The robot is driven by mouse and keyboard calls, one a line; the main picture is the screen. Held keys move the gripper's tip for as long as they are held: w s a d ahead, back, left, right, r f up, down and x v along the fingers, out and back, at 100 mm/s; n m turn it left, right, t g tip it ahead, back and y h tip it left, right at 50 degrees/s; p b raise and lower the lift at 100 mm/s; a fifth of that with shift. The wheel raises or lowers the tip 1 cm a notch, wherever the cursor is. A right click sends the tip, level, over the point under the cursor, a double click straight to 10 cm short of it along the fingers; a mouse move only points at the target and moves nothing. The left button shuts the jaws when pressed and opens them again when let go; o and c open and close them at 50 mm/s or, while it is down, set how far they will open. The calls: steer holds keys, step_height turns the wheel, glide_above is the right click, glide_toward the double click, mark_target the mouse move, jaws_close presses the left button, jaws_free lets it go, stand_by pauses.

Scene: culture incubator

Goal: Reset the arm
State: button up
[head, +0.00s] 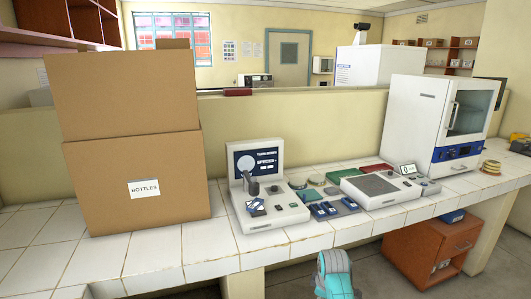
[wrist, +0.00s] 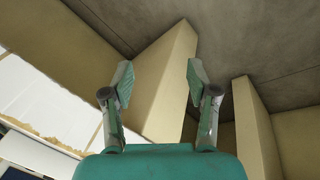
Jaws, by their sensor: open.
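My gripper (wrist: 160,82) shows in the wrist view with its two fingers spread wide apart and nothing between them. Beyond the fingers are a pale yellow support wall and the grey floor, with the edge of the white tiled counter at left. In the head view, a teal and grey part of my arm (head: 336,275) shows at the bottom, in front of the counter. The fingertips cannot be made out in that view.
The tiled counter (head: 150,262) holds two stacked cardboard boxes (head: 125,95), a device with a screen (head: 266,200), a flat grey instrument (head: 380,187) and a white incubator (head: 413,110). A brown cabinet (head: 425,250) stands below at right. Floor in front is partly clear.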

steer(key=s+f+m+t, duration=0.3)
steer(key=s+f, duration=1)
steer(key=f, duration=0.1)
steer(key=s+f+m+t, duration=0.2)
steer(key=s+f+m, duration=0.1)
steer(key=s, duration=1.5)
steer(key=s+r+m+t, duration=0.2)
steer(key=s+r, duration=0.2)
steer(key=s, duration=0.5)
steer(key=s+r+m+t, duration=0.1)
steer(key=s+r+m, duration=0.1)
steer(key=s+r, duration=0.45)
steer(key=s+r+m+t, duration=0.3)
steer(key=s+r, duration=1.1)
steer(key=r, duration=0.3)
steer(key=shift+s+d, duration=0.1)
